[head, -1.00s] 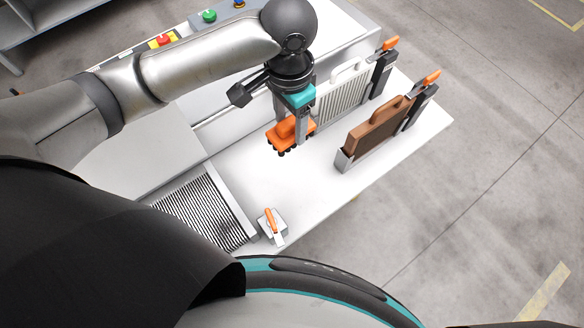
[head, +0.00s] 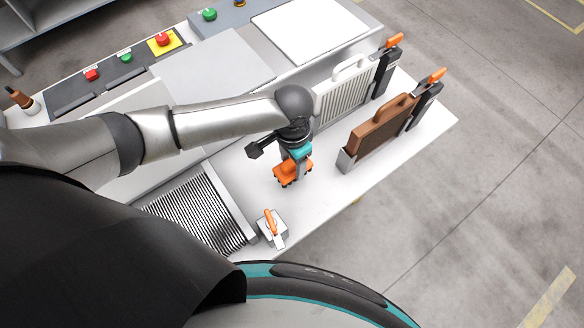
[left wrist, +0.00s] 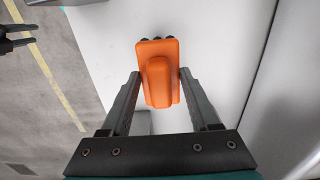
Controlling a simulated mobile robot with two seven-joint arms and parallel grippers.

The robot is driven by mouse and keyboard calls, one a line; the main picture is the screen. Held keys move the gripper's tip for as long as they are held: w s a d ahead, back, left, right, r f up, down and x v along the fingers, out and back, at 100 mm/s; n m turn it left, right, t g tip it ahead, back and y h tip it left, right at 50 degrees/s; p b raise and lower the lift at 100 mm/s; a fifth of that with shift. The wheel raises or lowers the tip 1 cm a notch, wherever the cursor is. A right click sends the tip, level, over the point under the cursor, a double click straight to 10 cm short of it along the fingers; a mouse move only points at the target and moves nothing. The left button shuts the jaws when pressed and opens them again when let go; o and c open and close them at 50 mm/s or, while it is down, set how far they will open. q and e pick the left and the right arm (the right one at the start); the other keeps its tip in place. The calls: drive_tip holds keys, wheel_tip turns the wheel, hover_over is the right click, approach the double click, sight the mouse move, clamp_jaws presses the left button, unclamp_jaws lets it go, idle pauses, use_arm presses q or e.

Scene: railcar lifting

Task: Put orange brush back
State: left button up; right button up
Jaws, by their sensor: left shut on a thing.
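The orange brush (head: 293,172) is an orange block with a raised grip and dark bristles beneath. My left gripper (head: 297,165) is shut on it over the white table in the head view. In the left wrist view, the brush (left wrist: 158,72) sits between the two fingers of my left gripper (left wrist: 158,78), with dark bristle tips at its far edge. I cannot tell whether the bristles touch the table.
A small clamp with an orange handle (head: 272,228) stands in front of the brush, beside a ribbed grate (head: 197,217). A brown plate (head: 380,130) and a white ribbed plate (head: 342,97) stand behind to the right. Bare white table (head: 330,190) lies right of the brush.

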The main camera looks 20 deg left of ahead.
sight(292, 170)
use_arm(q)
drive_tip(key=shift+f+b, duration=0.3)
drive_tip(key=shift+f, duration=1.4)
drive_tip(key=shift+f, duration=0.1)
drive_tip(key=o, duration=1.3)
wheel_tip(292, 170, up, 12)
drive_tip(key=p, duration=0.2)
drive_tip(key=shift+p, duration=0.3)
